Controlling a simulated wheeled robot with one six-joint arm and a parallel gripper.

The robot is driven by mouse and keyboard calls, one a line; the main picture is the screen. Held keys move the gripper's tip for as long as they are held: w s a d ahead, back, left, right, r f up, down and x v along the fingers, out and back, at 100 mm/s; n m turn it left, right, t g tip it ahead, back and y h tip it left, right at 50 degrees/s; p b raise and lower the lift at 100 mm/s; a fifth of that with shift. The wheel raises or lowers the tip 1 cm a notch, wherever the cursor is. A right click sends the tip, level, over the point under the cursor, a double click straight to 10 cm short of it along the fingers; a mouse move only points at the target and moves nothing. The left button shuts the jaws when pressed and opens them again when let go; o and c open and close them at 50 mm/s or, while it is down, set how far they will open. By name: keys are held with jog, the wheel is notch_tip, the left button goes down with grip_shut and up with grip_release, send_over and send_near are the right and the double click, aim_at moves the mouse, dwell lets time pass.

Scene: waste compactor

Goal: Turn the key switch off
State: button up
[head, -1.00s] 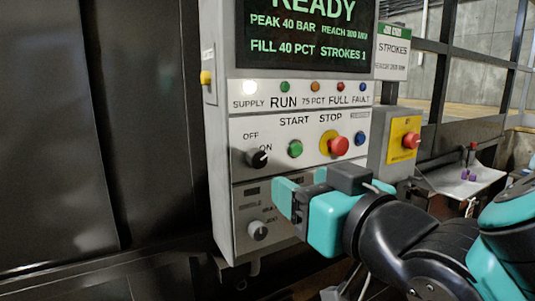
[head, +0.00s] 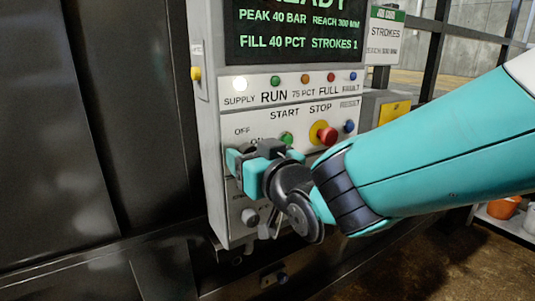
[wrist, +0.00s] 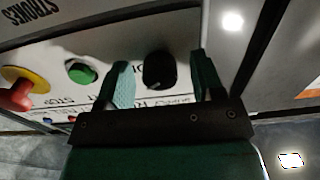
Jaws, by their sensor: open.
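The key switch, a black rotary knob (wrist: 158,70) on the pale control panel (wrist: 60,40), shows in the wrist view between the two teal fingers of my gripper (wrist: 163,82). There is a gap on each side of it, so the fingers are around it and open. In the head view my gripper (head: 238,160) is in front of the panel just below the OFF and ON labels, and it hides the knob. I cannot tell the knob's exact angle. The SUPPLY lamp (head: 240,84) is lit white.
The green START button (head: 286,138) is close to the right of my gripper, and the red STOP button (head: 326,134) is farther right. A lower grey knob (head: 250,217) sits below. The display (head: 295,30) shows green text above. Dark metal panels (head: 100,110) stand to the left.

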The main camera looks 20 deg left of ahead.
jog(key=c, duration=0.9)
jog(key=shift+f+b, duration=0.1)
jog(key=shift+b, duration=0.3)
jog(key=shift+n+b, duration=5.9)
jog(key=shift+b, duration=0.25)
